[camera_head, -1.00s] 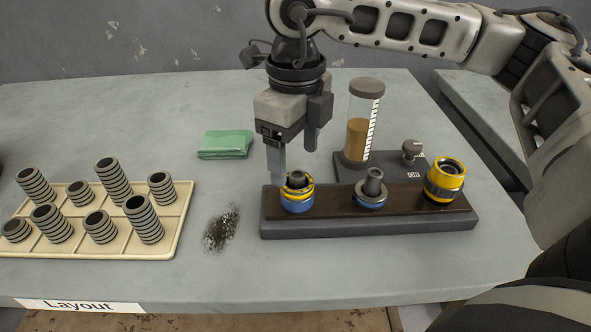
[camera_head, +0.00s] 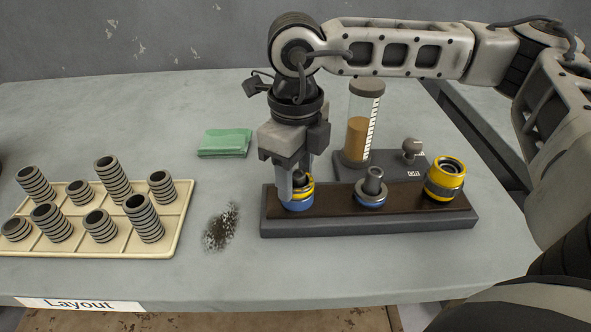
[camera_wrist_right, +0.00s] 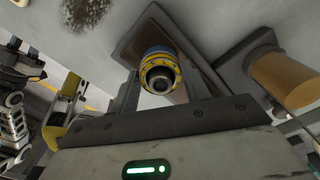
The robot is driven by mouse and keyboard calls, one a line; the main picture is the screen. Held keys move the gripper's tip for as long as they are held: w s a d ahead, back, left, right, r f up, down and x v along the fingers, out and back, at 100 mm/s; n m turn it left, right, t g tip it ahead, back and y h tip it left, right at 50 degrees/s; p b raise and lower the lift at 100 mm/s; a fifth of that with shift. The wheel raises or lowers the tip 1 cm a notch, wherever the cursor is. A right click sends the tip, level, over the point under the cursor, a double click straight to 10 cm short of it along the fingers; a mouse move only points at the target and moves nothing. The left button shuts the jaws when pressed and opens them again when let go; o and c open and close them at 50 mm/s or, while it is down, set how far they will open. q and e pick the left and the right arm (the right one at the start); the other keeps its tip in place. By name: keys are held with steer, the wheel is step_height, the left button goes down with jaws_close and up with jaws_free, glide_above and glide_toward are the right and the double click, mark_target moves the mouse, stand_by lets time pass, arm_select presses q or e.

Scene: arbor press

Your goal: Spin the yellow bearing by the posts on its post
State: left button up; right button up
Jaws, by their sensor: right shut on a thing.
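The yellow bearing (camera_head: 305,190), with a yellow ring above a blue band, sits around the left post of the dark-topped base (camera_head: 330,228). My right gripper (camera_head: 296,186) points down over it and is shut on it, with one finger on the near left side. In the right wrist view the bearing (camera_wrist_right: 159,72) lies between the two fingers, with the dark post end in its middle. Part of the bearing is hidden by the near finger in the head view. My left gripper is not in view.
Behind are a sand timer (camera_head: 359,137) and a knob (camera_head: 411,149). A tray (camera_head: 168,236) of ringed cylinders and a green cloth (camera_head: 226,142) are left.

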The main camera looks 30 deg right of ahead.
steer(key=n+b, duration=0.1)
steer(key=n, duration=0.3)
steer(key=shift+f+b, duration=0.15)
steer(key=shift+b, duration=0.2)
steer(key=n+b, duration=0.1)
steer(key=n, duration=0.2)
steer(key=shift+r+n, duration=0.2)
steer(key=shift+n, duration=0.3)
steer(key=o, duration=1.1)
steer(key=shift+o, duration=0.2)
